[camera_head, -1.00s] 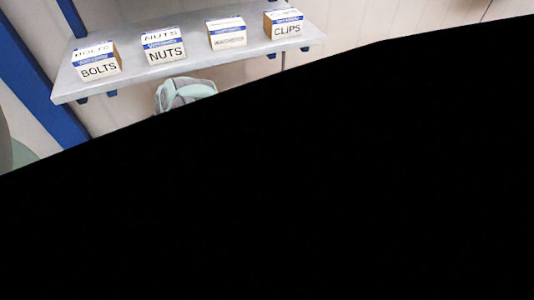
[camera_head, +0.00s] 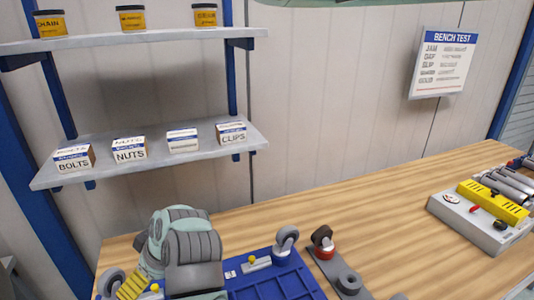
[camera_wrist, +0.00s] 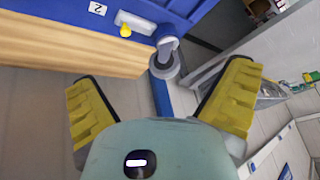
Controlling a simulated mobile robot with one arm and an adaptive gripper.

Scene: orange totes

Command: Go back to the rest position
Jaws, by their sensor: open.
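My gripper (camera_wrist: 163,100) is open, with its two yellow-padded fingers spread wide and nothing between them in the wrist view. In the head view, my pale green and grey arm stands at the lower left, and a yellow finger of the gripper (camera_head: 133,286) shows beside it near the bottom edge. A blue tray (camera_head: 290,283) lies on the wooden bench, right of my arm. The tray also shows at the top of the wrist view (camera_wrist: 190,10), with a grey caster (camera_wrist: 166,58) at its edge, beyond the fingers.
A caster (camera_head: 286,241) stands on the tray's back edge; a red-hubbed caster (camera_head: 322,241) is to its right. A grey and yellow test device (camera_head: 482,220) sits at the bench's right. Shelves (camera_head: 150,165) hold labelled boxes and tubs. The bench (camera_head: 400,205) is clear between.

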